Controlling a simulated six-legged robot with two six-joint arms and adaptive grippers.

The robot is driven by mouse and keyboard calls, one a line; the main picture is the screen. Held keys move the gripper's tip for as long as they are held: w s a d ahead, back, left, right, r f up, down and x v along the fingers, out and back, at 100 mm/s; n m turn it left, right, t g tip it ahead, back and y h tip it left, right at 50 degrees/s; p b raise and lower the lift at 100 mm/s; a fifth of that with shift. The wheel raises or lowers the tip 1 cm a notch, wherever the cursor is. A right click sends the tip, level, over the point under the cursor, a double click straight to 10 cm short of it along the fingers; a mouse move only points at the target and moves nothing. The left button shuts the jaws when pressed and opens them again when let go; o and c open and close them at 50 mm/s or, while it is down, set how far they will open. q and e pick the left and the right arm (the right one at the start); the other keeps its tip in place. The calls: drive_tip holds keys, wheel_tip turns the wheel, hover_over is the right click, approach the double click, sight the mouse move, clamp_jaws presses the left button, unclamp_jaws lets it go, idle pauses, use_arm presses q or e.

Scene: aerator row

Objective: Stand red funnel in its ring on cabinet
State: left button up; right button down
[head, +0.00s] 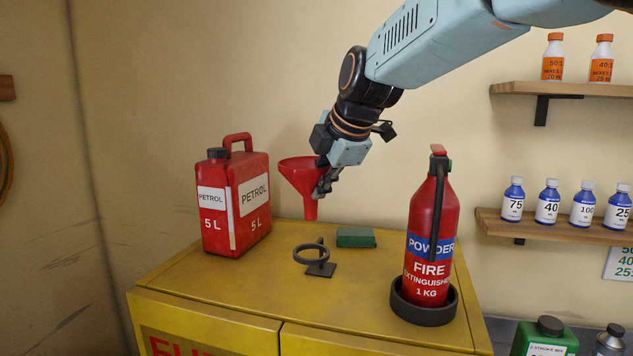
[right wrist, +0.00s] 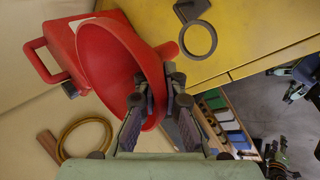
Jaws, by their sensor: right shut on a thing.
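My right gripper (head: 323,183) is shut on the rim of the red funnel (head: 302,178), which hangs upright with its spout down above the yellow cabinet (head: 190,290). In the right wrist view the funnel (right wrist: 108,75) sits between the fingers of the gripper (right wrist: 155,95). The dark ring (head: 311,254) stands on a small stand on the cabinet top, empty, below the funnel and slightly to its right. It also shows in the right wrist view (right wrist: 198,54), apart from the funnel. My left gripper is not in view.
A red petrol can (head: 235,205) stands left of the funnel. A fire extinguisher (head: 432,235) stands in a dark round base at the right. A green block (head: 356,237) lies behind the ring. Wall shelves (head: 560,228) with bottles are at the far right.

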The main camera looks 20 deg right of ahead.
drive_tip(key=shift+s+f+b, duration=0.15)
drive_tip(key=shift+f+b, duration=0.05)
drive_tip(key=shift+f, duration=1.05)
drive_tip(key=shift+s+f+b, duration=0.1)
drive_tip(key=shift+f+b, duration=0.1)
drive_tip(key=shift+f, duration=1.15)
drive_tip(key=shift+s+a, duration=0.1)
drive_tip(key=shift+s, duration=0.05)
drive_tip(key=shift+f+b, duration=0.5)
drive_tip(key=shift+b, duration=0.2)
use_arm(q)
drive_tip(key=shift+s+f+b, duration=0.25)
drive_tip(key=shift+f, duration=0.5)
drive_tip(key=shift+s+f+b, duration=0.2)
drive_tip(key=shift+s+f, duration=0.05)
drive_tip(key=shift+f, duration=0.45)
use_arm(e)
drive_tip(key=shift+s+f, duration=0.35)
drive_tip(key=shift+f, duration=0.05)
